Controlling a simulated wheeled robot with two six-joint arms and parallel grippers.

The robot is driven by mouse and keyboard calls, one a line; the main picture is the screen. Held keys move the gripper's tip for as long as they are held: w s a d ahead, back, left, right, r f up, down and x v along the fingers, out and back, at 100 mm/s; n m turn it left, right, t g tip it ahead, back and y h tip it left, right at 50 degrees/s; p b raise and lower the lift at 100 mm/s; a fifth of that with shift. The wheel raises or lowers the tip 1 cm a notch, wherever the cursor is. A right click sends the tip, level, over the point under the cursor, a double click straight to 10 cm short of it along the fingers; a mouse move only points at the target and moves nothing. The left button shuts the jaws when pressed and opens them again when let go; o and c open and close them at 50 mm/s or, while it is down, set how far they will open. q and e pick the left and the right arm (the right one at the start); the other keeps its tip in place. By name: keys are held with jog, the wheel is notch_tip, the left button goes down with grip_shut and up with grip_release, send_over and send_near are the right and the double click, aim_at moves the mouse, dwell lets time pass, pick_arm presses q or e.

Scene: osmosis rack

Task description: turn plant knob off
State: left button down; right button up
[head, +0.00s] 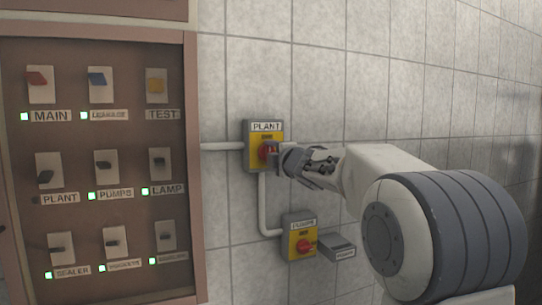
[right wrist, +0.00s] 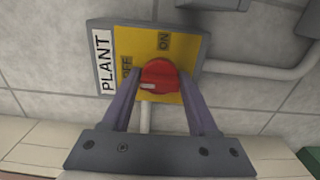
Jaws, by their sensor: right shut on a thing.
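The plant switch is a yellow plate on a grey wall box labelled PLANT (head: 264,127). Its red round knob (head: 266,153) also shows in the right wrist view (right wrist: 159,74), with OFF and ON marks on the plate behind it. A white mark shows on the knob's lower left side in that view. My right gripper (head: 281,156) is at the knob, with one finger on each side, shut on it. The fingers partly cover the plate in the right wrist view. My left gripper is not in view.
A second yellow switch with a red knob (head: 304,246) sits below, with a small grey box (head: 341,248) beside it. Conduit (head: 263,205) joins the boxes. A brown panel (head: 192,180) with several labelled switches stands left. Its PLANT lamp looks dark; several others are green.

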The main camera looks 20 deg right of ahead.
jog(key=o, duration=1.4)
jog(key=shift+c, duration=0.2)
jog(key=shift+s, duration=0.1)
jog(key=s+b, duration=0.1)
jog(key=s, duration=0.9)
jog(key=shift+s+d, duration=0.15)
jog(key=shift+d, duration=0.05)
